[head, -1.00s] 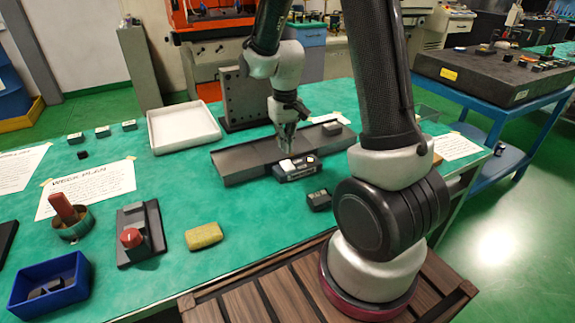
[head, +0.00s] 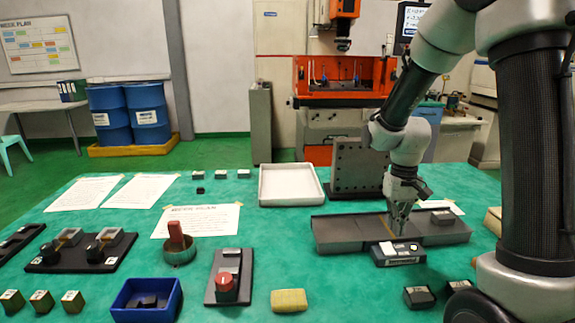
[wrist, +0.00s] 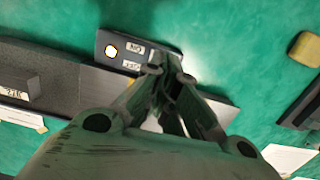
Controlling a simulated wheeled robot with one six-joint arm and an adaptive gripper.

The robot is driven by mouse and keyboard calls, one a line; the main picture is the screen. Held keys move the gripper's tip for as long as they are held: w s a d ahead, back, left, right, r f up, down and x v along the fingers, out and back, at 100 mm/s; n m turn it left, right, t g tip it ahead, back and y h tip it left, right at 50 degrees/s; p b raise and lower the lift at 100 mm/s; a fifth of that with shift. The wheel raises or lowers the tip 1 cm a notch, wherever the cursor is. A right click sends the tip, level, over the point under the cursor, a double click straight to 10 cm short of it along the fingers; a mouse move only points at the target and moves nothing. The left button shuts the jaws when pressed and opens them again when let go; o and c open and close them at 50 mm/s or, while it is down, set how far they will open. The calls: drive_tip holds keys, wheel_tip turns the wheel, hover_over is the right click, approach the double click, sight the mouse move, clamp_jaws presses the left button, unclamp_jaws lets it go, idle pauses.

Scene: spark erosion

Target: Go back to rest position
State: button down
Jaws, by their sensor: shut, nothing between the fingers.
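My gripper (head: 399,232) points down over the long dark grey channel-shaped tray (head: 345,231) on the green table. It is shut and holds nothing. A small dark labelled device with a light top (head: 398,254) lies just in front of the tray, close to my fingertips. In the wrist view my gripper (wrist: 172,82) covers part of the tray, and the labelled device (wrist: 137,52) shows beyond the fingers. I cannot tell whether the fingertips touch the tray.
Behind the tray stands a dark perforated angle plate (head: 358,168), near my arm. A white shallow tray (head: 291,203), a blue bin (head: 146,315), a red-knobbed fixture (head: 226,288) and a yellow block (head: 289,300) are to the left. Dark blocks (head: 419,297) sit front right. Green table between them is clear.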

drive_tip(key=s+d+r+t, duration=0.2)
drive_tip(key=s+r+t, duration=0.3)
drive_tip(key=s+r, duration=1.3)
drive_tip(key=shift+s+d+r, duration=0.15)
drive_tip(key=shift+r, duration=0.15)
